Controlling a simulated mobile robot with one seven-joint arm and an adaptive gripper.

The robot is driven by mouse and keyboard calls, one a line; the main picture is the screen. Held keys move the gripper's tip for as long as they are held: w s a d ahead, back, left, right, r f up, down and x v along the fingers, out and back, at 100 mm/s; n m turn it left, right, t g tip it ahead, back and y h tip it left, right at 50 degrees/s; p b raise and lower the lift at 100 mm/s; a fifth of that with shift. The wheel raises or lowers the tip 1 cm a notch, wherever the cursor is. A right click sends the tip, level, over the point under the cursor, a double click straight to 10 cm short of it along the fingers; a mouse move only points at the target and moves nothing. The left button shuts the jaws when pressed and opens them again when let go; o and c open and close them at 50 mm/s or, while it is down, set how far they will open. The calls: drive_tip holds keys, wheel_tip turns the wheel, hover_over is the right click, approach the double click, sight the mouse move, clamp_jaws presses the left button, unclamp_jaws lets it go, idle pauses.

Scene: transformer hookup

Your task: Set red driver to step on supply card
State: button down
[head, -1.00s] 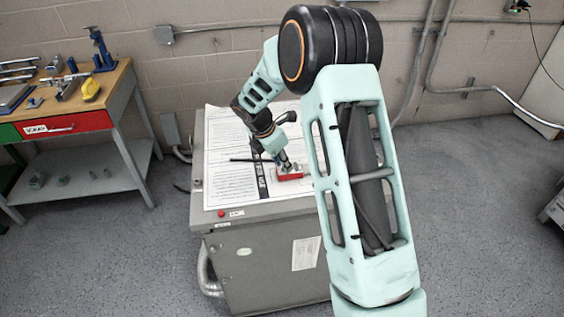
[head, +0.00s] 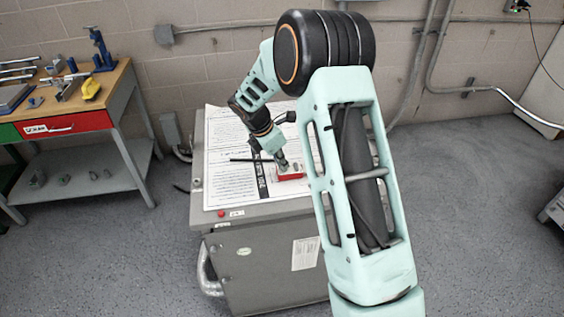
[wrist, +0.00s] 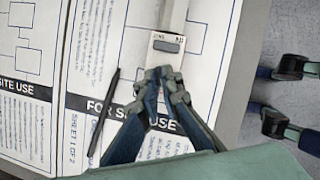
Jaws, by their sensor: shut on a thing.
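The red driver (head: 291,177) is a small red box on the printed sheets covering the top of a grey cabinet. My gripper (head: 284,166) points down onto it in the head view. In the wrist view the fingertips (wrist: 157,78) are close together, and what lies between them is too small to make out. Just beyond them is a pale face with small print and a grey rectangle (wrist: 167,46). I cannot tell which paper is the supply card. The large sheets (head: 228,180) carry diagrams and text, and a small paper (head: 305,254) is on the cabinet front.
A thin black rod (wrist: 104,113) lies on the sheets left of my gripper. The grey cabinet (head: 262,272) has a red button (head: 221,213) at its front edge. A workbench (head: 137,112) with tools stands to the left. Grey floor is open around the cabinet.

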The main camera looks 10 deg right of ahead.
drive_tip(key=m, duration=0.2)
drive_tip(key=m+g, duration=0.1)
drive_tip(key=m, duration=0.1)
drive_tip(key=m+g, duration=0.1)
drive_tip(key=m, duration=0.1)
drive_tip(key=shift+w+h+p, duration=0.3)
drive_tip(key=shift+p, duration=0.1)
drive_tip(key=m+g, duration=0.2)
drive_tip(key=m, duration=0.3)
drive_tip(key=shift+w+p, duration=0.15)
drive_tip(key=shift+p, duration=0.15)
drive_tip(key=shift+m, duration=0.3)
drive_tip(key=c, duration=2.1)
unclamp_jaws()
drive_tip(key=v, duration=1.2)
drive_tip(key=shift+w+d+r, duration=0.1)
drive_tip(key=shift+d+r, duration=0.05)
drive_tip(key=shift+d, duration=0.25)
